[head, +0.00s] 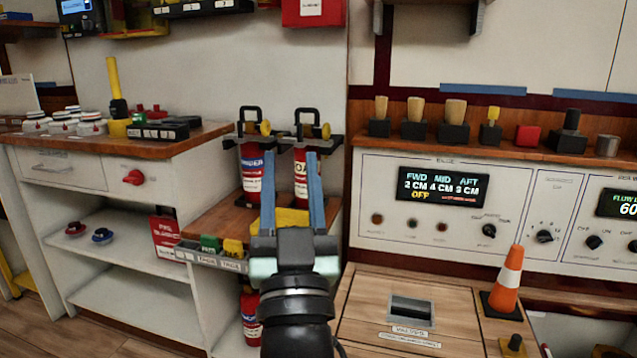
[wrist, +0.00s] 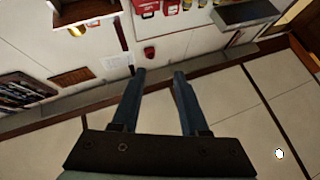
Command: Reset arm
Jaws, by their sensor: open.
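My gripper (head: 292,192) is in the middle of the head view, raised in front of the shelf with the fire extinguishers. Its two blue fingers stand apart with nothing between them. It also shows in the wrist view (wrist: 160,72), where the fingers are parted over a scene of wall, panels and floor. My dark wrist and arm come up from the bottom of the head view.
Two red fire extinguishers (head: 252,172) stand on a wooden shelf behind my fingers. A bilge control panel (head: 440,205) is at right. An orange cone (head: 509,280) stands on a wooden cabinet. A counter (head: 120,146) with jars is at left.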

